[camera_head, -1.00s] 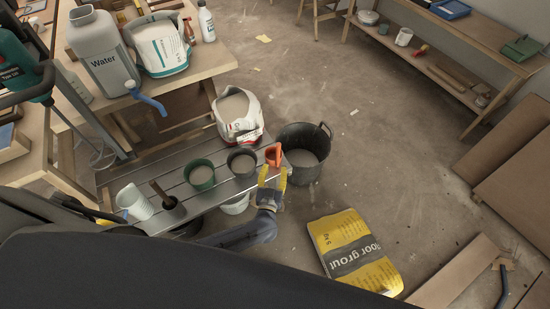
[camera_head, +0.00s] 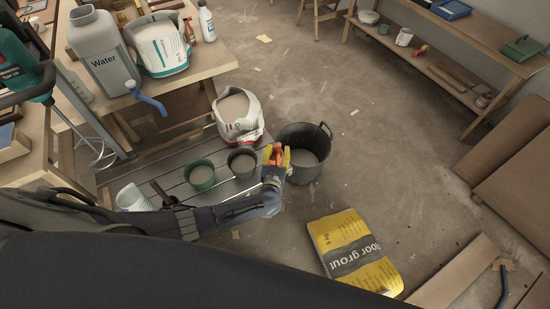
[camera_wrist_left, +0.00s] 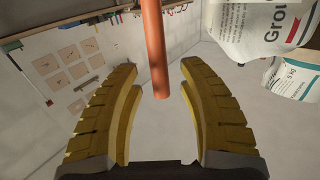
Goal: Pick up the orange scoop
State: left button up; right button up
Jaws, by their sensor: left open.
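The orange scoop (camera_head: 274,154) is at the right end of the low slatted bench, between the dark pot and the black bucket. In the left wrist view its orange handle (camera_wrist_left: 155,50) hangs down from the top edge, its end between my fingers. My left gripper (camera_head: 276,157) is open, with yellow fingers on either side of the handle. In the wrist view the left gripper (camera_wrist_left: 160,105) shows a gap on both sides of the handle. The scoop's head is outside the wrist view. My right gripper is not in view.
The slatted bench (camera_head: 222,183) holds a green pot (camera_head: 202,174), a dark pot (camera_head: 242,162) and an open white bag (camera_head: 238,115). A black bucket (camera_head: 304,150) stands close on the right. A yellow grout bag (camera_head: 355,250) lies on the floor.

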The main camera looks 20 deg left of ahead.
pick_arm(q)
jog(key=shift+w+a, duration=0.1)
jog(key=shift+w, duration=0.55)
grip_shut()
